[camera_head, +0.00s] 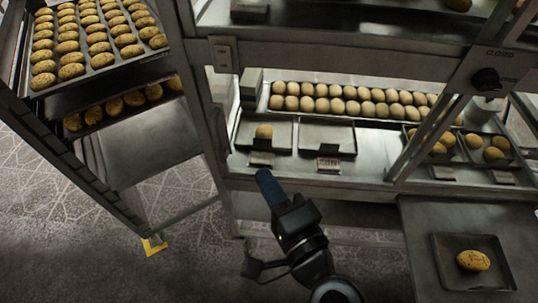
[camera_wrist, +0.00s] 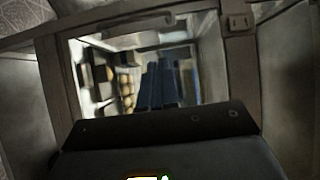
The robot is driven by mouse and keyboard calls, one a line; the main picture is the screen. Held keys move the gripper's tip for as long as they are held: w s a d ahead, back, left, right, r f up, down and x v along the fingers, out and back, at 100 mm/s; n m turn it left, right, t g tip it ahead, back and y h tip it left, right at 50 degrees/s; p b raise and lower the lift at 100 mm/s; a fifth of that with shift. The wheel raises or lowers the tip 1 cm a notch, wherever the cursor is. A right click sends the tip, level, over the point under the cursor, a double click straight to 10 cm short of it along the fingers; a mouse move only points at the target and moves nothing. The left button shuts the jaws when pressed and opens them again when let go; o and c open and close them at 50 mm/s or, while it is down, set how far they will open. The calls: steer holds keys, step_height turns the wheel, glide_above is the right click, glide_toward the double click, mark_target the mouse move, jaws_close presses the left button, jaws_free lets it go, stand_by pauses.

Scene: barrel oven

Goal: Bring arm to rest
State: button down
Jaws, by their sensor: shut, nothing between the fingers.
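My gripper (camera_head: 265,178) is in front of the lit oven opening in the head view, near the front edge of its lower shelf. Its blue fingers (camera_wrist: 160,84) also show in the wrist view, close together with nothing seen between them. My arm reaches up from the bottom of the head view, and the gripper points toward the oven. One bun (camera_head: 264,131) sits in a small tray (camera_head: 284,134) just beyond the fingertips. I cannot tell the exact gap between the fingers and the oven frame.
A rack (camera_head: 115,180) with trays of buns stands at left. A second small tray (camera_head: 325,138) looks empty. Rows of buns (camera_head: 350,98) lie deeper inside. A tray with one bun (camera_head: 474,260) rests on a side table (camera_head: 425,225) at right. Floor (camera_head: 190,255) shows at lower left.

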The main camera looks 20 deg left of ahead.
steer(key=shift+s+d, duration=0.1)
steer(key=s+d+f+n+t+h, duration=0.1)
steer(key=s+d+f+h, duration=0.3)
steer(key=d, duration=0.6)
steer(key=s+d+f+t+h, duration=0.15)
steer(key=s+d+h, duration=0.25)
steer(key=s+d, duration=0.4)
steer(key=s+d+r+n+h, duration=0.2)
steer(key=s+d+r+n, duration=0.1)
steer(key=s+d, duration=0.4)
steer(key=s+d+r+n+h, duration=0.3)
steer(key=s+d+r+n, duration=0.1)
steer(key=s+d+r, duration=0.2)
steer(key=shift+s+d+h, duration=0.3)
steer(key=shift+s+d, duration=0.15)
steer(key=shift+s, duration=0.2)
steer(key=shift+a+t, duration=0.1)
steer(key=shift+t, duration=0.15)
